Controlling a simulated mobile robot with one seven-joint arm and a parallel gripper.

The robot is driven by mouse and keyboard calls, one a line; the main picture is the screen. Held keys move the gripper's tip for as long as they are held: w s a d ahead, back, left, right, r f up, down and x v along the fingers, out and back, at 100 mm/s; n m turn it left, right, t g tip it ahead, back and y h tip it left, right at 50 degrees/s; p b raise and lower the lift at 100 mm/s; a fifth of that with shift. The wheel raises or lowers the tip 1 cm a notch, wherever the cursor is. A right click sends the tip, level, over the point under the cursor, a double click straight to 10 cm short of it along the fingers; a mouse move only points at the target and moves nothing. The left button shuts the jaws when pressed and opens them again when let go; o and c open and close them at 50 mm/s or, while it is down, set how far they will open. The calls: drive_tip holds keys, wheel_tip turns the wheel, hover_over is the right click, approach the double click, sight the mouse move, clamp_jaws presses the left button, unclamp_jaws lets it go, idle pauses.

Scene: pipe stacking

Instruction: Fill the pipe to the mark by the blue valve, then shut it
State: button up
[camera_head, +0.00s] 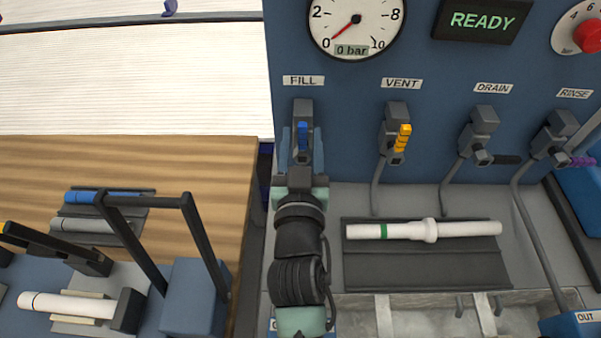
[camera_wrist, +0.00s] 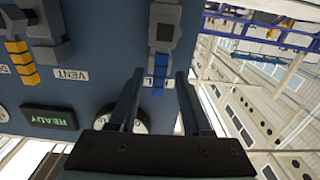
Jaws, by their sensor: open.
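A white pipe with a green band (camera_head: 400,231) lies on a dark mat at the right. Another white pipe with a blue band (camera_head: 75,306) lies in a holder at the lower left. No liquid shows in either.
The gauge (camera_head: 356,20) reads 0 bar and the display (camera_head: 481,20) says READY. The black DRAIN (camera_head: 505,160) and purple RINSE (camera_head: 583,161) handles lie sideways. A black frame (camera_head: 147,202) stands at the left.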

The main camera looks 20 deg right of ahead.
drive_tip(key=b+v, duration=0.2)
drive_tip(key=v, duration=0.9)
drive_tip(key=shift+s, duration=0.15)
